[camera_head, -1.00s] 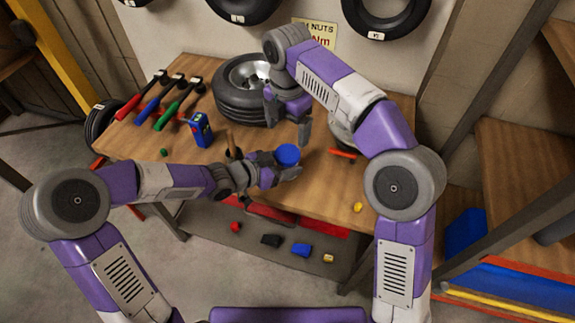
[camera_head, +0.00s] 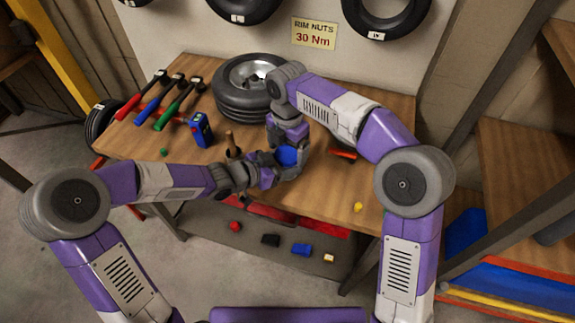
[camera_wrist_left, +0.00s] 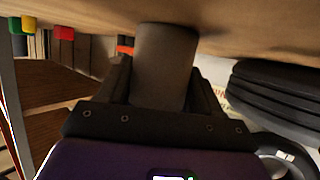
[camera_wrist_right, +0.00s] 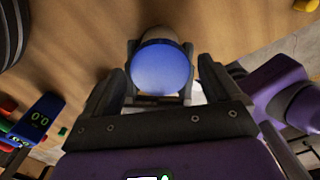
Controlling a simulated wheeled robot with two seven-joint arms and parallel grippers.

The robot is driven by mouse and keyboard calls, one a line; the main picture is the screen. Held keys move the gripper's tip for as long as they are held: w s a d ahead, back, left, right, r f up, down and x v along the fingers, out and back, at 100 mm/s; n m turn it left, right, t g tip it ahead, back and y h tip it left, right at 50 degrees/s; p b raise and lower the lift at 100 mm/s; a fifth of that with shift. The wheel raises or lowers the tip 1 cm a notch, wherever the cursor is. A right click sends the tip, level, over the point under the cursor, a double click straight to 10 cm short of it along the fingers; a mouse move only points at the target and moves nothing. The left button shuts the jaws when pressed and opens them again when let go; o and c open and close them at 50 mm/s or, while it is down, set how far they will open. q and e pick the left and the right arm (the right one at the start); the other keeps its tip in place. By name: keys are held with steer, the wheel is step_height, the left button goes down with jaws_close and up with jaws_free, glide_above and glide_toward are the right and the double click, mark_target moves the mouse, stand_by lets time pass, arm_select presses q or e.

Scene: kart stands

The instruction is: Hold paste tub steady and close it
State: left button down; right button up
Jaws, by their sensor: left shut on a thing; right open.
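The paste tub (camera_wrist_left: 165,65) is a grey cylinder between the fingers of my left gripper (camera_wrist_left: 160,85), which is shut on it. The tub's blue lid (camera_wrist_right: 162,68) sits on its top and faces the right wrist camera; it also shows in the head view (camera_head: 287,155). Whether the lid is loose or tight cannot be told. My right gripper (camera_wrist_right: 165,85) is open, directly above the lid, with a finger on each side. Its fingers look apart from the lid. In the head view both grippers meet at the tub and partly hide it.
A yellow piece (camera_head: 358,207) lies near the front edge. A red-orange item (camera_head: 344,154) lies right of the tub.

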steer(key=shift+f, duration=0.1)
steer(key=c, duration=1.1)
steer(key=shift+m, duration=1.7)
steer(key=o, duration=1.2)
steer(key=shift+r, duration=2.25)
steer(key=shift+c, duration=0.5)
